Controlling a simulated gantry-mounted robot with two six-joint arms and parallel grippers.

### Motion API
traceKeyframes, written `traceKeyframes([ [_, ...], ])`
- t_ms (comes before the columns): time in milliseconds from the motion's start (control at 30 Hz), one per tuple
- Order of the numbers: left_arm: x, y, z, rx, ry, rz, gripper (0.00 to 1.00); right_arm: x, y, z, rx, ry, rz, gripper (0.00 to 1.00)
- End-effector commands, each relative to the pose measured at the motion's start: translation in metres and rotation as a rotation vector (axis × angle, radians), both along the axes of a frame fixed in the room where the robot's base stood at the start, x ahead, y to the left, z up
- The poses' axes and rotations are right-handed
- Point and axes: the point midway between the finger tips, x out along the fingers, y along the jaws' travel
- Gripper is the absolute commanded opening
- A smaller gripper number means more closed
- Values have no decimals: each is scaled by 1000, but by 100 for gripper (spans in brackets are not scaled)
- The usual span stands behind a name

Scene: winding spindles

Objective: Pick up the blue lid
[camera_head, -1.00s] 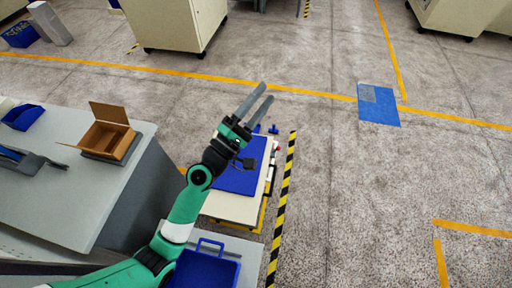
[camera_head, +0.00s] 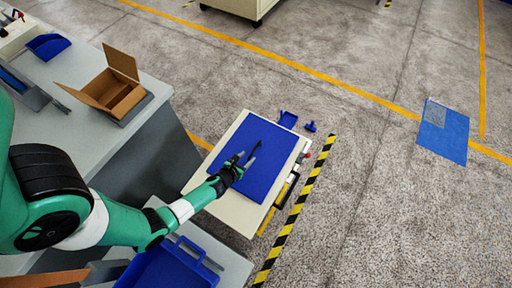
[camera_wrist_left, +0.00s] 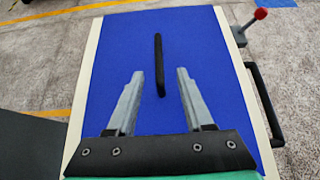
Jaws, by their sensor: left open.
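The blue lid (camera_head: 262,178) is a flat blue panel on top of a cream cart (camera_head: 227,220). A slim black handle (camera_wrist_left: 159,62) stands out from its middle, and the lid also fills most of the left wrist view (camera_wrist_left: 110,50). My left gripper (camera_head: 245,162) is over the lid close to the handle, with its two grey fingers apart and empty. In the left wrist view the handle lies ahead, roughly centred between the fingertips. Whether the fingers reach down beside it I cannot tell. My right gripper is not in view.
The cart has a red-knobbed lever (camera_wrist_left: 261,14) and a black side rail (camera_wrist_left: 264,103). A grey bench with an open cardboard box (camera_head: 113,93) is at left. A blue bin (camera_head: 168,268) is at the front. Small blue parts (camera_head: 287,119) are beyond the cart.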

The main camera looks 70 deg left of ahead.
Motion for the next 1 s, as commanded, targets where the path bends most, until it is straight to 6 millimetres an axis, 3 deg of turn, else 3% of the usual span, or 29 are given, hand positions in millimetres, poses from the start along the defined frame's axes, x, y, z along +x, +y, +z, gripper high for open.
traceKeyframes([
  [100,15,11,-17,1,0,1,52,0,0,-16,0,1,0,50],
  [367,24,18,-21,3,-1,-3,52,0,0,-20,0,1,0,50],
  [600,49,38,-47,4,-2,-1,52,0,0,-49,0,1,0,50],
  [900,56,43,-47,4,-1,-3,52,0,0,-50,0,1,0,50],
  [1000,56,42,-47,4,-1,-3,37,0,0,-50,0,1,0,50],
])
